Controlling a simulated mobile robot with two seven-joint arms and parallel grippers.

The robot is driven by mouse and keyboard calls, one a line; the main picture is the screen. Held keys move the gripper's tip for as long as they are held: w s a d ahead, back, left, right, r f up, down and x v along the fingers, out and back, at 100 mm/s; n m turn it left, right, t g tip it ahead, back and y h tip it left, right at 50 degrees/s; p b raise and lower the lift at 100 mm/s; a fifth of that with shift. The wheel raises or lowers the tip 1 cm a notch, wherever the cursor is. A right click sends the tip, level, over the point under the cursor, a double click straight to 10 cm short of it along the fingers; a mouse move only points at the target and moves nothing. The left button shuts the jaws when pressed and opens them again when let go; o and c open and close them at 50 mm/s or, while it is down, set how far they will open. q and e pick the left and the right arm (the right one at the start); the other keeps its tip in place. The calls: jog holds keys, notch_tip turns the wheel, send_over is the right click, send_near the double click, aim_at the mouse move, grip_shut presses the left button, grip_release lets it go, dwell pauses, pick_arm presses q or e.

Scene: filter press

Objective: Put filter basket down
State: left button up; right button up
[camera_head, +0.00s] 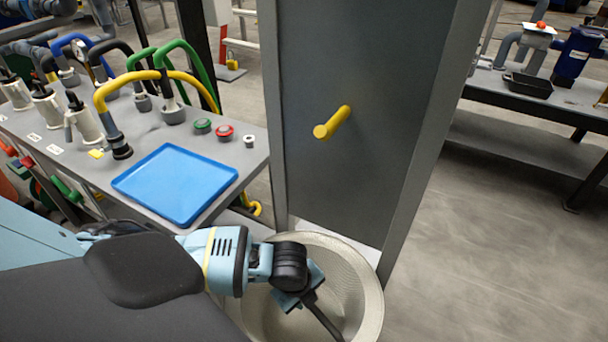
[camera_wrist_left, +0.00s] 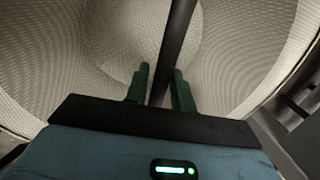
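The filter basket (camera_head: 368,290) is a round, pale mesh bowl with a dark bar handle (camera_head: 328,322) across it. It is at the bottom middle of the head view, in front of the grey panel. My left gripper (camera_head: 306,298) is over the basket, its fingers on either side of the handle, and appears shut on it. In the left wrist view the handle (camera_wrist_left: 178,40) runs between the green fingers (camera_wrist_left: 160,88), with the mesh (camera_wrist_left: 110,40) filling the background. I cannot tell what is under the basket. My right gripper is in neither view.
A grey bench (camera_head: 255,160) at the left carries an empty blue tray (camera_head: 175,183), red and green buttons, and several hoses. A tall grey panel (camera_head: 350,60) with a yellow peg (camera_head: 333,122) stands behind the basket. Another bench (camera_head: 570,105) is at the right. Open floor (camera_head: 490,240) lies between.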

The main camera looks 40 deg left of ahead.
pick_arm(q)
jog(key=shift+o, duration=1.1)
jog(key=shift+r, duration=0.1)
jog(key=shift+r, duration=0.4)
notch_tip(320, 180, up, 11)
jog(key=s+p, duration=0.2)
jog(key=p, duration=0.1)
jog(key=shift+s+a, duration=0.15)
jog(key=shift+a, duration=0.05)
